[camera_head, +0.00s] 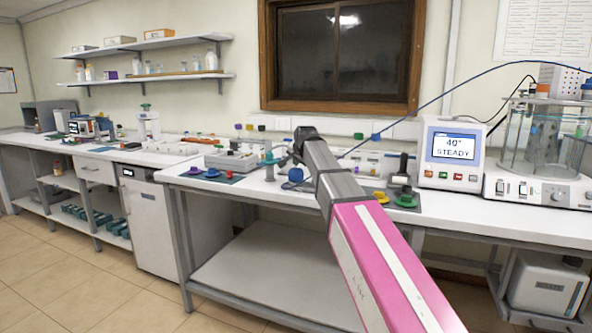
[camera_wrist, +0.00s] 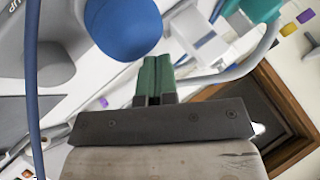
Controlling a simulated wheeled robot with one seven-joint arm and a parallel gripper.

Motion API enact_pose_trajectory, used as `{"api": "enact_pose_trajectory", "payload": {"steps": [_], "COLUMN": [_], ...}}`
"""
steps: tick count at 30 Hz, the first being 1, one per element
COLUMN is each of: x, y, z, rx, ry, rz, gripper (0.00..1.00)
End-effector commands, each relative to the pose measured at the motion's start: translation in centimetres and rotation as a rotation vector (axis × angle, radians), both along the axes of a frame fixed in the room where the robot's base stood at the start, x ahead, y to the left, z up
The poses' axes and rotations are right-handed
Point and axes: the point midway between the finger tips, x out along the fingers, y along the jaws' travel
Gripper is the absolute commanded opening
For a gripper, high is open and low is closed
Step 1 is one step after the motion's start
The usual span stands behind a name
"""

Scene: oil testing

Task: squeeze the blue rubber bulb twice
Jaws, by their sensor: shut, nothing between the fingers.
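The blue rubber bulb (camera_wrist: 124,27) is large and round at the top of the wrist view, left of the fingertips. A blue round thing that looks like the same bulb (camera_head: 295,175) shows on the bench in the head view, just left of my arm. My gripper (camera_wrist: 154,62) has green fingers pressed together with nothing between them. Its tips point toward the area just right of the bulb's lower edge, and a small gap shows between them in the picture. In the head view the fingers are hidden or too small to make out at the arm's far end.
A monitor reading 40° STEADY (camera_head: 453,149) and a glass bath (camera_head: 545,140) stand right of my arm. Yellow and green knobs (camera_head: 405,200) sit near the bench's front edge. A blue tube (camera_wrist: 31,90) runs down the wrist view's left side. A grey bent tube (camera_wrist: 240,68) passes at right.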

Motion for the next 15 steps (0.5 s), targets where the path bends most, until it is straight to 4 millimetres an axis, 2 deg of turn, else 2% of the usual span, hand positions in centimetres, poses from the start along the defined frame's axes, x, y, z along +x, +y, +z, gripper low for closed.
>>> {"api": "enact_pose_trajectory", "payload": {"steps": [6, 15], "x": [0.02, 0.02], "y": [0.00, 0.00], "z": [1.06, 1.10], "rx": [0.000, 0.000], "ry": [-0.002, -0.002], "rz": [-0.001, -0.001], "gripper": [0.00, 0.00]}}
